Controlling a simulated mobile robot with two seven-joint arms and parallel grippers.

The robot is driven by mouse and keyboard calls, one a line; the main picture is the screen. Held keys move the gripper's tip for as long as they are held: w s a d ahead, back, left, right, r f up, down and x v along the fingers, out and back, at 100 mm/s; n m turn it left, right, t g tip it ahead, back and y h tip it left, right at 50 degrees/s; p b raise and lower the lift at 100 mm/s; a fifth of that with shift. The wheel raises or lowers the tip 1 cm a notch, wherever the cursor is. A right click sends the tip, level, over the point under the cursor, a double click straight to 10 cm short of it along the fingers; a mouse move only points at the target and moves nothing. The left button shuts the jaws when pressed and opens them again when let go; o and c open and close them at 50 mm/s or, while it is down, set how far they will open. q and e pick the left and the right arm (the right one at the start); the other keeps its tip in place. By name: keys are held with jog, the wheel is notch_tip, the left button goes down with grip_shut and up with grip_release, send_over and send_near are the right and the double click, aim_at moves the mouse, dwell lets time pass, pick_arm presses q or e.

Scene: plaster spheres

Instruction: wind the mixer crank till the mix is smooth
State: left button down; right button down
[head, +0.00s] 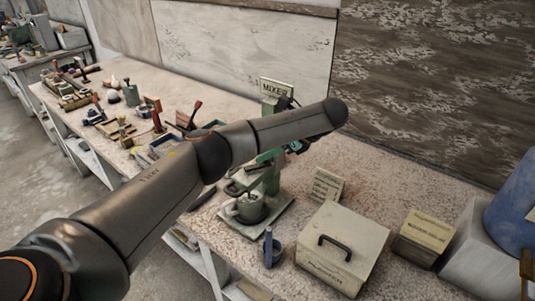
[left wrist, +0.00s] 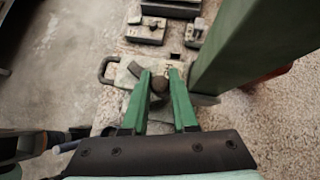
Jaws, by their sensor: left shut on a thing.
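The green mixer (head: 272,180) stands on a pale base plate behind my left arm, under a sign reading MIXER (head: 277,87). In the left wrist view the mixer's green column (left wrist: 240,50) rises at the right. My left gripper (left wrist: 159,84) has green fingers, shut on a dark round knob (left wrist: 158,86), which looks like the crank's grip. My forearm and wrist hide much of the mixer's top and the crank in the head view. The mix inside the pot cannot be made out. My right gripper is not in view.
A lidded cream box (head: 342,247) with a black handle stands right of the mixer. A small sign (head: 327,185) stands behind the box. A blue drum (head: 512,205) is at far right. Tools crowd the left bench.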

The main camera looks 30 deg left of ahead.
pick_arm(q)
jog(key=shift+w+a+r+n+g, duration=0.1)
jog(key=shift+w+a+n+g, duration=0.15)
jog(key=shift+n, duration=0.45)
jog(key=shift+w+g, duration=0.1)
jog(key=shift+g, duration=0.25)
jog(key=shift+a+n, duration=0.15)
jog(key=shift+n, duration=0.15)
jog(key=c, duration=0.7)
grip_release()
jog(key=shift+m+t, duration=0.4)
jog(key=shift+m, duration=0.1)
